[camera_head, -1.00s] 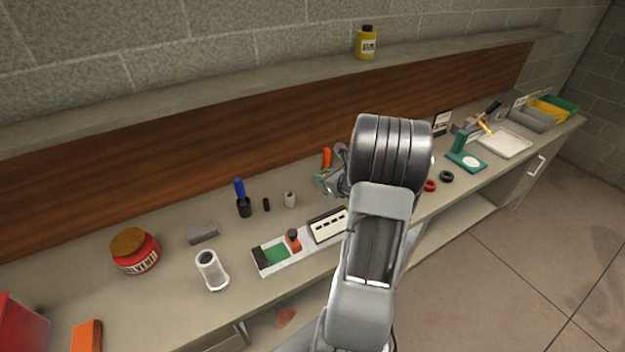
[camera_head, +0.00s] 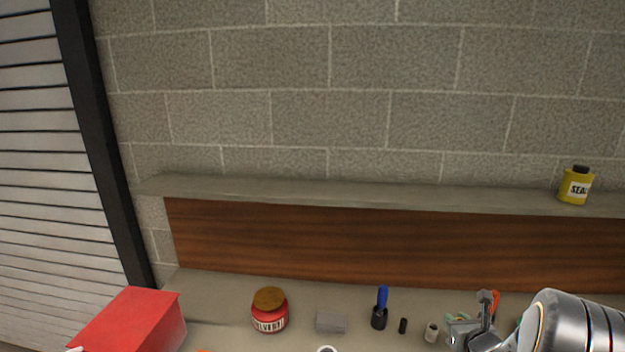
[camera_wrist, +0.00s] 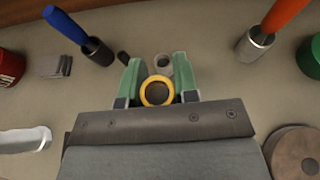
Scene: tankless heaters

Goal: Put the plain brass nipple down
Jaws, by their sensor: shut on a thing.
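The brass nipple (camera_wrist: 157,91) shows end-on as a yellow ring with a dark bore in the wrist view. My gripper (camera_wrist: 157,88) is shut on it, with a green finger on each side. Just beyond it a pale hollow cylinder (camera_wrist: 163,65) stands on the bench; it also shows in the head view (camera_head: 431,333). In the head view my gripper (camera_head: 457,318) is at the lower right, right of that cylinder, and the nipple cannot be made out. I cannot tell how high the nipple is above the bench.
A blue-handled tool in a dark holder (camera_wrist: 97,50) and a small black cylinder (camera_wrist: 123,57) stand left of the gripper. An orange-handled tool in a metal holder (camera_wrist: 255,44) stands right. A grey block (camera_head: 331,322), solvent jar (camera_head: 269,312) and red box (camera_head: 130,322) are farther left.

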